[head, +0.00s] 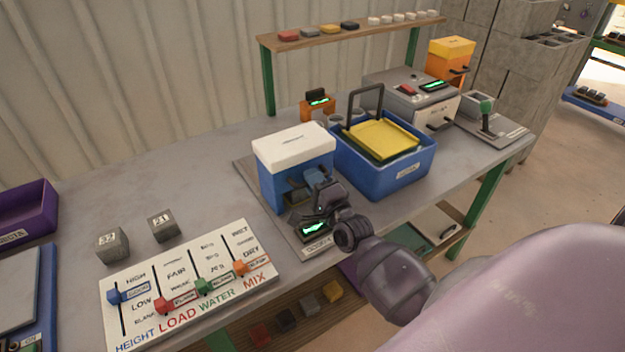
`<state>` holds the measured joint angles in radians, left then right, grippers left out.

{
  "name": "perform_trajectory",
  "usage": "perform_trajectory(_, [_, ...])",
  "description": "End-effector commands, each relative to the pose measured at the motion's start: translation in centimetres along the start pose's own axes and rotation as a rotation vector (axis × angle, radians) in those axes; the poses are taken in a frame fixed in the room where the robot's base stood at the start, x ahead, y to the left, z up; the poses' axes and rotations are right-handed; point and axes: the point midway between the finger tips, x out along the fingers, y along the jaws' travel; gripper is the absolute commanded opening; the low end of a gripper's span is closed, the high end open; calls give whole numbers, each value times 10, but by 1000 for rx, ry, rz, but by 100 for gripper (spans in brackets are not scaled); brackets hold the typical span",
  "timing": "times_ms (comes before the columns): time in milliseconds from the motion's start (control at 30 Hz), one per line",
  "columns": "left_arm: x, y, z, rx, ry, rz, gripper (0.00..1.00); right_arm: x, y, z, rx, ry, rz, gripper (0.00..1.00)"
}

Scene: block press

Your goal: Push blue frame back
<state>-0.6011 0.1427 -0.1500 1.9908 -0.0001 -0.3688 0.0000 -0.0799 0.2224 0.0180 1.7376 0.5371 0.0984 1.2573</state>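The blue frame (270,183) is a blue box-like body with a white top, standing upright near the middle of the grey table. A dark handle-like part shows on its front right side. My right gripper (317,186) is at that front side, close to the handle. Whether it touches or grips it I cannot tell, because the dark parts overlap and the fingertips are partly hidden. My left gripper is not in view.
A blue bin (384,187) with a yellow tray (381,139) stands close to the right of the frame. A slider board (190,285) lies at the front left, with two grey blocks behind it.

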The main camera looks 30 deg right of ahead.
Motion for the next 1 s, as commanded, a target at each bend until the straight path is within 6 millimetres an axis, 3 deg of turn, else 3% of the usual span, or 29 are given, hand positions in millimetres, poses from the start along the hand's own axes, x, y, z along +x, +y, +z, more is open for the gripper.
perform_trajectory(67, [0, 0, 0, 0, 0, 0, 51, 0, 0, 0, 0, 0, 1, 0])
perform_trajectory(433, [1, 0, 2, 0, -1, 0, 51, 8, 2, 0, 0, -1, 0, 0])
perform_trajectory(1000, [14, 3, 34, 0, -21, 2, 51, 106, 22, 0, 0, -1, 1, 0])
